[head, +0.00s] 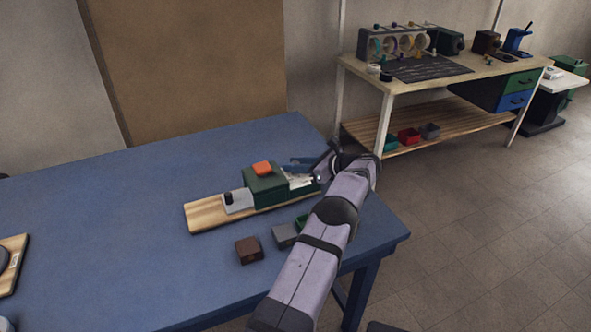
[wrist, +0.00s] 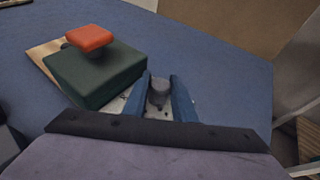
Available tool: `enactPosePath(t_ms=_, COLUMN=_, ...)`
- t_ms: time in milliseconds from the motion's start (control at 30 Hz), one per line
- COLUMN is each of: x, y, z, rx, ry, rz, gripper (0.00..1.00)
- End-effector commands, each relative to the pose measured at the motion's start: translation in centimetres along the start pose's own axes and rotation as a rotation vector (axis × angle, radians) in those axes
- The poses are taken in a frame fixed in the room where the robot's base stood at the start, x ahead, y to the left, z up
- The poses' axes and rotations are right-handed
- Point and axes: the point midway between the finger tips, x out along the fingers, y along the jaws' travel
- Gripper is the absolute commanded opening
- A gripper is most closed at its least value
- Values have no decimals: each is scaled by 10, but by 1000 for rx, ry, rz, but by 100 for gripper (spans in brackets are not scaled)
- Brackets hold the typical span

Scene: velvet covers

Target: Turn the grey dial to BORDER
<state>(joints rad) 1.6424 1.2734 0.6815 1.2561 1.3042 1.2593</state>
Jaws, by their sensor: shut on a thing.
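The grey dial (wrist: 159,91) stands between the two blue fingers of my gripper (wrist: 163,92) in the wrist view, and the fingers are shut on it. In the head view my gripper (head: 304,165) is at the right end of a wooden board (head: 205,214), over a pale plate (head: 300,182) with markings. The dial is hidden there behind my gripper and wrist. The plate's markings are too small and too covered to read, so I cannot tell where the dial points or which mark is BORDER.
A green box (head: 263,190) with an orange top (head: 262,168) stands left of the plate. A grey plate with a black knob (head: 228,198) is further left. Brown (head: 248,250) and grey (head: 285,235) blocks lie in front.

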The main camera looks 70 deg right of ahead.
Motion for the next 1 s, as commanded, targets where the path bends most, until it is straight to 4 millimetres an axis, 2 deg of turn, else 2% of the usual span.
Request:
enactPosePath(t_ms=500, x=-3, y=1, z=1, rx=-16, ry=6, rz=30, gripper=2)
enactPosePath(t_ms=533, x=-3, y=1, z=1, rx=-16, ry=6, rz=30, gripper=27)
enactPosePath(t_ms=600, x=-3, y=1, z=1, rx=-16, ry=7, rz=30, gripper=43)
enactPosePath(t_ms=1000, x=-6, y=1, z=0, rx=-15, ry=7, rz=29, gripper=43)
